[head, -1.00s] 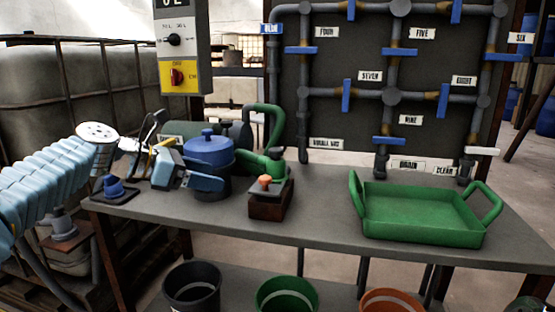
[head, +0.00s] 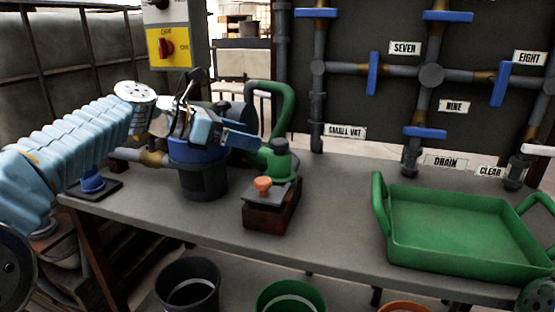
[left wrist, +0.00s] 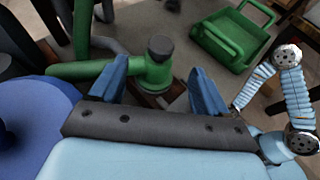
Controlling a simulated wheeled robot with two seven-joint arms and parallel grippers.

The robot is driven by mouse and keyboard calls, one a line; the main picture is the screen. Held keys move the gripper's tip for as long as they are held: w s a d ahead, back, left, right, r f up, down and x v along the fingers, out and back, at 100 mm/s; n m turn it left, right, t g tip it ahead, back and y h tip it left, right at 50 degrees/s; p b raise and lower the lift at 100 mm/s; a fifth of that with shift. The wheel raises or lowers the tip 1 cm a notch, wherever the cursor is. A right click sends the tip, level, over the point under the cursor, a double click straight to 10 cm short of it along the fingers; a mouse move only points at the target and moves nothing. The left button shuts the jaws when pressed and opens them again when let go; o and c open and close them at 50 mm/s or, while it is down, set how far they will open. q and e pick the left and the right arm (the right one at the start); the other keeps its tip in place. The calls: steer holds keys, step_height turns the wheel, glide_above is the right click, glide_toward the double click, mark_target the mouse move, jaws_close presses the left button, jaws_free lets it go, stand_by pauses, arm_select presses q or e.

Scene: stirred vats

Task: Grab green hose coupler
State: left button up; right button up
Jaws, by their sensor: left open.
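The green hose coupler (head: 280,163) stands upright on the bench just behind a dark red-brown box, joined to a green hose (head: 288,95) that arches up behind it. In the left wrist view the coupler (left wrist: 158,68) shows from above, between and beyond my blue fingers. My left gripper (head: 238,135) is open and empty. It hangs above and to the left of the coupler, over the blue-lidded pot, and does not appear to touch the coupler. The coupler's foot is partly hidden by the box. My right gripper is not in view.
The box (head: 270,218) has an orange knob (head: 263,184). The blue-lidded dark pot (head: 203,180) stands left of it. A green tray (head: 455,260) is at the right. Labelled pipes with blue valves stand behind. Buckets sit below. Bench between box and tray is clear.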

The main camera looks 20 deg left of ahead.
mark_target(278, 146)
arm_select(q)
steer(key=x, duration=0.4)
steer(key=b+x, duration=0.1)
steer(key=x, duration=0.4)
steer(key=shift+f, duration=0.25)
steer(key=shift+s, duration=0.1)
steer(key=c, duration=1)
